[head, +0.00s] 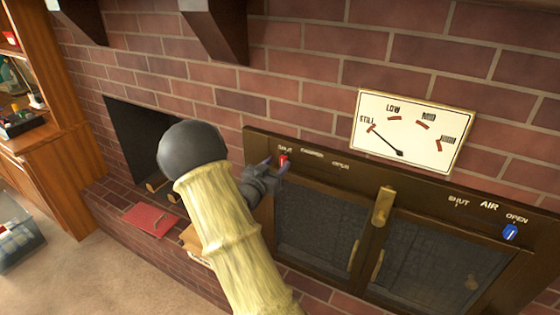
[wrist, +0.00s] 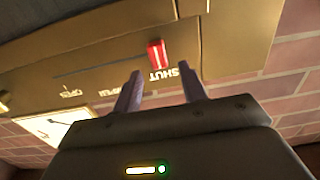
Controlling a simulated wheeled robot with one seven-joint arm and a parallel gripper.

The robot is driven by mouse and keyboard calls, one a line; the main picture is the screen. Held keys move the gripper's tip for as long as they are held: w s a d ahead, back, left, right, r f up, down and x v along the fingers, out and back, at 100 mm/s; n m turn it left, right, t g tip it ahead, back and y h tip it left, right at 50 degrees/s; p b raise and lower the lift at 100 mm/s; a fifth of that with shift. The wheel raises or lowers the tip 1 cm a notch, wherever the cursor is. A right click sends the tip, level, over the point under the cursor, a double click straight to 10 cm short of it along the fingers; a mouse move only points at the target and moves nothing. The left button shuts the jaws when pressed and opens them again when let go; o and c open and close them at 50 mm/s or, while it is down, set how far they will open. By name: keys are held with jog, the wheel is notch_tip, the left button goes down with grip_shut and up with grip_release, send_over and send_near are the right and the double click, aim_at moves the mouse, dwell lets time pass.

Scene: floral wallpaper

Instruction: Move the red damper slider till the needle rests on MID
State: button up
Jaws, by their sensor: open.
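The red damper slider (head: 283,160) sits at the SHUT end of its track on the dark panel of the stove front. In the wrist view the red slider (wrist: 156,55) stands just beyond my fingertips, roughly between their lines. My gripper (head: 274,164) is open and empty close by the slider; in the wrist view both fingers (wrist: 162,76) are apart with the slider ahead. I cannot tell whether they touch it. The gauge (head: 425,136) on the brick wall reads STILL, LOW, MID, HIGH from left to right. Its needle (head: 386,141) points at STILL.
A blue slider (head: 510,232) marked AIR is at its OPEN end on the right. A brass latch (head: 382,206) stands between the two stove doors. My arm hides part of the hearth. A red book-like object (head: 151,219) lies on the brick ledge at left.

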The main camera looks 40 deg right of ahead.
aim_at(285, 160)
jog(key=shift+x, duration=1.4)
grip_shut()
jog(key=shift+s+f, duration=0.15)
jog(key=shift+s, duration=0.05)
jog(key=shift+s+d, duration=0.2)
jog(key=shift+s, duration=0.05)
grip_release()
jog(key=shift+a, duration=0.1)
jog(key=b+v, duration=0.1)
jog(key=v, duration=1.6)
